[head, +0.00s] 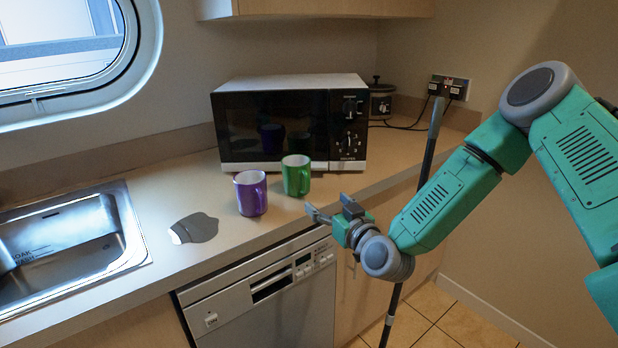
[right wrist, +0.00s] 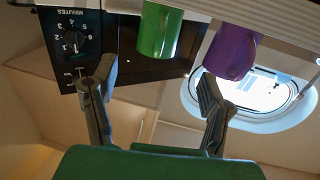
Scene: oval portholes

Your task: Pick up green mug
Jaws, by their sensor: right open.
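The green mug (head: 296,175) stands upright on the counter in front of the microwave. A purple mug (head: 251,193) stands just left of it and nearer the counter edge. My right gripper (head: 333,210) is open and empty, at the counter's front edge, to the right of and nearer than the green mug. In the right wrist view, which is upside down, the green mug (right wrist: 160,30) shows beyond and between the spread fingers (right wrist: 152,92), apart from them. The purple mug (right wrist: 230,52) shows beside it, beyond the right-hand finger. My left gripper is out of view.
A black-fronted microwave (head: 292,122) stands behind the mugs. A sink (head: 70,250) is at the left, with a flat grey shape (head: 196,228) on the counter (head: 190,270) beside it. A dishwasher (head: 265,295) is below the counter. A dark pole (head: 428,150) rises behind my right arm.

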